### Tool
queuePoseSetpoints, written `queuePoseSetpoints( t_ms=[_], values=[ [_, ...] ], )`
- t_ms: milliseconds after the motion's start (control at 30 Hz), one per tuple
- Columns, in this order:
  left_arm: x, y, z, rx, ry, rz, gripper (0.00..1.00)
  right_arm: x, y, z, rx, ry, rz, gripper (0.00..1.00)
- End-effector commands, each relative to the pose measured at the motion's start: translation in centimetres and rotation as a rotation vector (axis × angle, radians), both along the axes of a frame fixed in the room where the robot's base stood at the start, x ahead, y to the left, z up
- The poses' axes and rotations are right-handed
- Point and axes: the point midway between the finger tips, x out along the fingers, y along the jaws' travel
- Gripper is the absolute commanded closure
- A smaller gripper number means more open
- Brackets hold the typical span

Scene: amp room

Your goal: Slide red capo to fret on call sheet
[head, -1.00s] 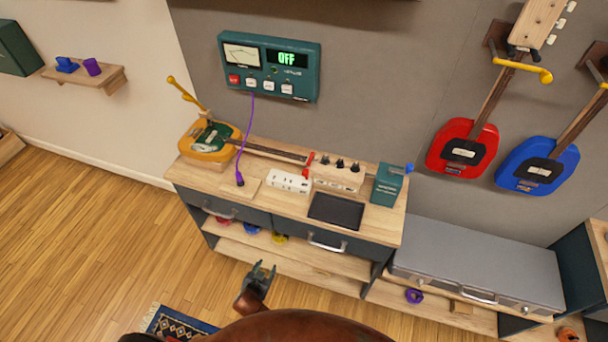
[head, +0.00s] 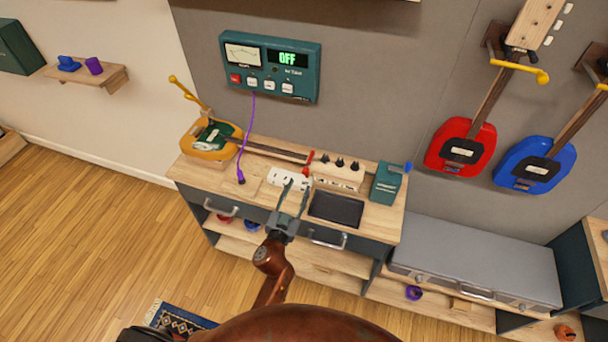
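The red capo (head: 307,164) stands near the right end of the neck of the yellow guitar (head: 208,139), which lies on the bench. A white piece with dark marks (head: 283,174) lies in front of the neck; I cannot tell whether it is the call sheet. My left gripper (head: 297,187) is over the bench's front, its two fingers apart and empty, pointing toward the neck. Its fingertips are in front of the capo, apart from it, and partly cover the white piece. My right gripper is not in view.
A black tray (head: 336,209), a wooden block with black knobs (head: 340,175) and a teal box (head: 387,184) stand on the right of the bench (head: 218,180). A purple cable (head: 246,140) hangs from the wall panel (head: 270,67), which reads OFF. Red and blue guitars hang at right.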

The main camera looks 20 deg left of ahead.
Motion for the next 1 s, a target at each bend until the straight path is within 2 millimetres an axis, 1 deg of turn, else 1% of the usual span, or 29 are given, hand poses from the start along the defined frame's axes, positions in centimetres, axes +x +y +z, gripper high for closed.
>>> queuePoseSetpoints(
  t_ms=[300,400,500,633,867,1000],
  values=[
    [4.8,-0.3,0.1,0.002,-0.003,-0.004,0.66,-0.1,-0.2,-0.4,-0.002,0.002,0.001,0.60],
    [6.0,-0.3,0.0,0.001,-0.003,-0.003,0.66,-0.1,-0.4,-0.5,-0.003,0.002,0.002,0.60],
    [6.9,-0.3,0.0,0.001,-0.002,-0.002,0.66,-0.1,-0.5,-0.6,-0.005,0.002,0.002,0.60],
    [7.4,-0.3,0.0,0.000,-0.001,-0.002,0.66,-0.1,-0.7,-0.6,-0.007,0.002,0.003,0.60],
    [7.4,-0.3,0.0,0.000,-0.001,-0.001,0.66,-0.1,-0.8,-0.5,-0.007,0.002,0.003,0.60],
    [7.4,-0.3,0.0,0.000,-0.001,-0.001,0.75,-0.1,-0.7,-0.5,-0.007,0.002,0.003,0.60]
  ],
)
